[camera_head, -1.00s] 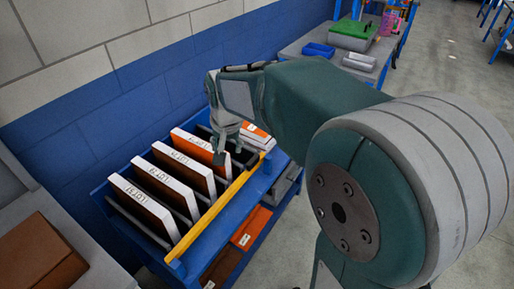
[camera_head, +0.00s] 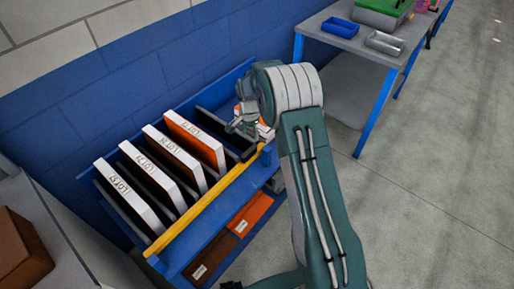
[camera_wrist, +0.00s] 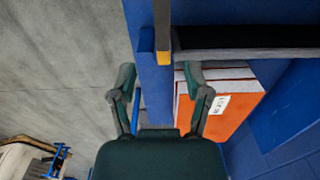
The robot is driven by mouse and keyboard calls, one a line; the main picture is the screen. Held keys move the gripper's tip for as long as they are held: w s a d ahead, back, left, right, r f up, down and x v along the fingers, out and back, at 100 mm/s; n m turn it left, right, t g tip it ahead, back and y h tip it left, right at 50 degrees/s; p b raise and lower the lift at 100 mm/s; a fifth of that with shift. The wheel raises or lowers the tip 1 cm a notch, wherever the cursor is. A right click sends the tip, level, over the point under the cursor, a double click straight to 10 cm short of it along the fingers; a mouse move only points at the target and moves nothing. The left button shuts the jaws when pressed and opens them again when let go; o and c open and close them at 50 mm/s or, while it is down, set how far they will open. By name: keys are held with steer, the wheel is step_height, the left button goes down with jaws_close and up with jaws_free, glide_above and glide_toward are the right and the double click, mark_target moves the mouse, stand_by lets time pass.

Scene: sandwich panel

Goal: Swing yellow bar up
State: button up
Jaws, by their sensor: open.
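The yellow bar (camera_head: 208,201) lies along the front edge of the blue rack (camera_head: 185,263), in front of the upright panels. It slants from lower left to upper right in the head view. In the wrist view its end (camera_wrist: 163,57) shows just ahead of my fingertips, near a blue bracket. In the head view my gripper (camera_head: 240,126) is over the rack's right end, partly hidden by my arm. I cannot tell whether it touches the bar.
White-edged panels (camera_head: 163,163) stand in the rack's slots. An orange panel stack with a label (camera_wrist: 223,112) lies by my right finger. A grey table (camera_head: 352,42) stands at back right. The floor at right is clear.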

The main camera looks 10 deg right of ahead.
mark_target(249, 151)
steer(key=f, duration=0.1)
steer(key=a+f, duration=0.1)
steer(key=f, duration=0.3)
steer(key=shift+s+a, duration=0.1)
steer(key=shift+a, duration=0.15)
steer(key=f, duration=0.2)
steer(key=d+f, duration=0.1)
steer(key=f, duration=0.2)
steer(key=shift+f, duration=0.3)
steer(key=shift+a, duration=0.35)
steer(key=shift+c, duration=1.2)
steer(key=c, duration=0.5)
steer(key=shift+d, duration=0.2)
jaws_close()
